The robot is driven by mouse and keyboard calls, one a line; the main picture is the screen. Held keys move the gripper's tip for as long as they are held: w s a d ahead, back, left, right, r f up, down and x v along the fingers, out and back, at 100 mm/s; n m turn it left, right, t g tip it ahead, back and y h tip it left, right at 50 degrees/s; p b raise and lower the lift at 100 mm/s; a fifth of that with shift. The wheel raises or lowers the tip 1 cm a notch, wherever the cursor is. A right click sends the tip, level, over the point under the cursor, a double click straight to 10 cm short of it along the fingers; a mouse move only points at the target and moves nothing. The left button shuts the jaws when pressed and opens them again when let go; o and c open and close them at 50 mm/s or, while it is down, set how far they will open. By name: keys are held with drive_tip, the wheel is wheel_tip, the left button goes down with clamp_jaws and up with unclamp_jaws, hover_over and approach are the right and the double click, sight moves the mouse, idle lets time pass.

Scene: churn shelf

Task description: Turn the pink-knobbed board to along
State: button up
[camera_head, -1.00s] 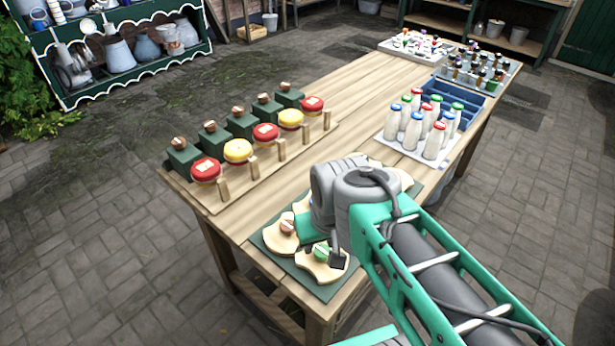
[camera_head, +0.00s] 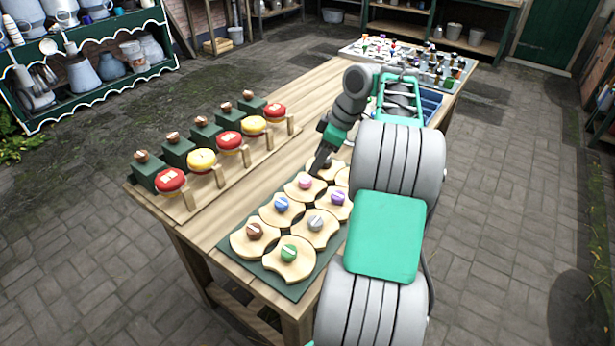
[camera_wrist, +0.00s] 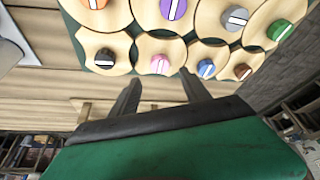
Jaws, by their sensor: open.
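The pink-knobbed board (camera_head: 292,190) is a pale wooden piece with curved-in sides. My gripper (camera_head: 318,168) is over the far end of the row, close to the pink knob. In the wrist view the two fingers (camera_wrist: 160,82) are apart and empty, with the pink knob beyond the gap between them.
Neighbouring boards carry blue (camera_head: 282,204), purple (camera_head: 338,198), grey (camera_head: 316,223), brown (camera_head: 254,231) and green (camera_head: 289,252) knobs. A rack of red and yellow rounds (camera_head: 229,140) stands to the left. My arm hides the right side of the table.

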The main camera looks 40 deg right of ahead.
sight(306, 179)
drive_tip(key=b+x, duration=0.1)
drive_tip(key=x, duration=0.6)
drive_tip(key=shift+w+a+f+b, duration=0.15)
drive_tip(key=shift+f+b, duration=0.05)
drive_tip(key=shift+b, duration=0.2)
drive_tip(key=shift+c, duration=0.2)
clamp_jaws()
